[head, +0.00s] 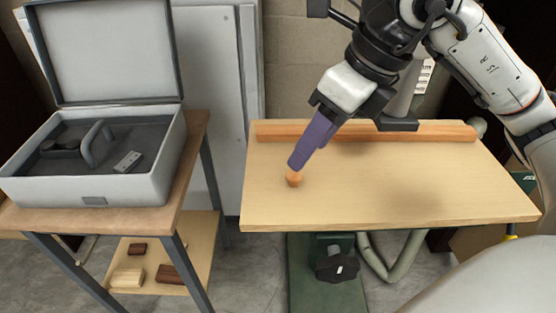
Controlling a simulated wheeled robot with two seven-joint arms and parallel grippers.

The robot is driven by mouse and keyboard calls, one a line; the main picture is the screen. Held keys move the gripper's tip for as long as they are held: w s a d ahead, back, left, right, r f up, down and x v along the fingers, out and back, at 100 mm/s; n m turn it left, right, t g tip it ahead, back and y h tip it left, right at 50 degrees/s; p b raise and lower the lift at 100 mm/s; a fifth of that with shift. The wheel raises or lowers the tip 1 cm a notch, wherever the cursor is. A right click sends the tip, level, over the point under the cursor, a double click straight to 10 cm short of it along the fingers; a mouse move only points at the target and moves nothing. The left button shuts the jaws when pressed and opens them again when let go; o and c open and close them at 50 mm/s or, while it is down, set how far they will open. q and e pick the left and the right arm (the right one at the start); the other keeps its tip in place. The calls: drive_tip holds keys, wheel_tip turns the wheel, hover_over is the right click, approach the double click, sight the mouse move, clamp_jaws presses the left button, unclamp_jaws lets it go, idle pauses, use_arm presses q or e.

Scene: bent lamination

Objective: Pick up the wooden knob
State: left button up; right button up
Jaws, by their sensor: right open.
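The wooden knob (293,179) is a small orange-brown piece standing on the light wooden table top, left of its middle. My right gripper (298,163) reaches down from the upper right, with its purple fingers angled to the lower left. The fingertips are at the upper part of the knob and partly hide it. The gripper is open, though the gap between its fingers hardly shows from this angle. I cannot tell whether the fingers touch the knob. My left gripper is not in view.
A long wooden strip (430,132) lies along the table's (400,200) back edge. An open grey case (90,189) with a handle and small items inside stands on a side table at left. Wooden blocks (127,278) lie on its lower shelf. The table's front is clear.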

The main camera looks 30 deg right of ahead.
sight(294, 174)
drive_tip(key=shift+h, duration=0.4)
drive_tip(key=x, duration=0.3)
drive_tip(key=d+x, duration=0.1)
drive_tip(key=x, duration=0.5)
drive_tip(key=shift+w+d+f, duration=0.15)
drive_tip(key=shift+w+f, duration=0.05)
drive_tip(key=shift+w, duration=0.3)
drive_tip(key=shift+c, duration=0.2)
drive_tip(key=c, duration=1.1)
